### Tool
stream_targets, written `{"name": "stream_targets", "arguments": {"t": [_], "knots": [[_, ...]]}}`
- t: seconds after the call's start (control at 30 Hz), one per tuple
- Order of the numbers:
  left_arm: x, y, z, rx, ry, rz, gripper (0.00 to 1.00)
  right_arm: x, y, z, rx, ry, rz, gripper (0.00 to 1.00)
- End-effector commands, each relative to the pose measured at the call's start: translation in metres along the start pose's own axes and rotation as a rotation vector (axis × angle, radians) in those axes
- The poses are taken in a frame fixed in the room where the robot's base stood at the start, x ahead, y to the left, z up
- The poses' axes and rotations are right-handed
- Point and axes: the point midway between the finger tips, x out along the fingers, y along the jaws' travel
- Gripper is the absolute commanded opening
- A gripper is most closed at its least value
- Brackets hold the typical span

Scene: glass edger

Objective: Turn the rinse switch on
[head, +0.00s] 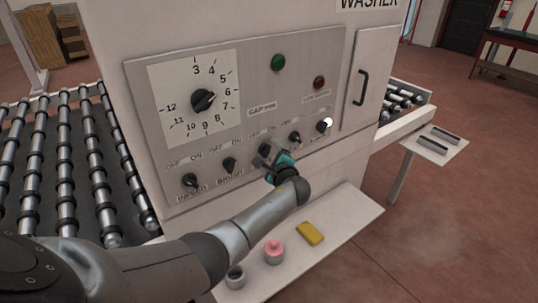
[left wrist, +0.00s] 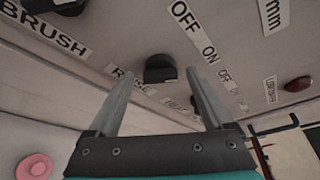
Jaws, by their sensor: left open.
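The rinse switch is a black rotary knob (left wrist: 160,69) on the washer's grey panel, with a "RINSE" label (left wrist: 131,80) and OFF and ON marks by it in the left wrist view. In the head view the knob (head: 265,149) is partly covered by my left gripper (head: 268,154). My left gripper is open, its two fingers reaching toward the panel on either side of the knob. Nothing is held. I cannot tell whether the fingers touch the knob, nor which mark it points to. My right gripper is not in view.
The brush knob (head: 230,165) is left of the gripper; another knob (head: 295,138) is close on its right. A dial (head: 203,100), green button (head: 278,62) and red lamp (head: 319,82) sit above. A shelf (head: 345,222) below holds a yellow block (head: 310,233) and pink item (head: 274,252).

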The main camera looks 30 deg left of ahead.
Motion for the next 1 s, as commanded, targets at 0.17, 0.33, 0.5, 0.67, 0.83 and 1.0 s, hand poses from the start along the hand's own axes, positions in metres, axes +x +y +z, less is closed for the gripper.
{"name": "stream_targets", "arguments": {"t": [0.17,0.33,0.5,0.67,0.83,1.0], "knots": [[-0.002,0.0,0.0,-0.001,0.0,0.0,0.84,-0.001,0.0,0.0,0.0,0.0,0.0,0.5],[-0.014,-0.001,-0.001,-0.001,0.002,-0.001,0.84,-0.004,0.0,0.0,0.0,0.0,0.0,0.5],[-0.037,0.0,-0.001,-0.002,0.003,-0.001,0.84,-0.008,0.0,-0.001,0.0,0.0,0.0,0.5],[-0.061,0.0,-0.001,-0.002,0.002,0.0,0.84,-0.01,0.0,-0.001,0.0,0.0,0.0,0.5],[-0.089,0.0,-0.001,-0.002,0.003,-0.001,0.84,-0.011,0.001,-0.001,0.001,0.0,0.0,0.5],[-0.118,0.0,-0.001,-0.001,0.003,0.0,0.84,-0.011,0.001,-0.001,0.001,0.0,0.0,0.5]]}}
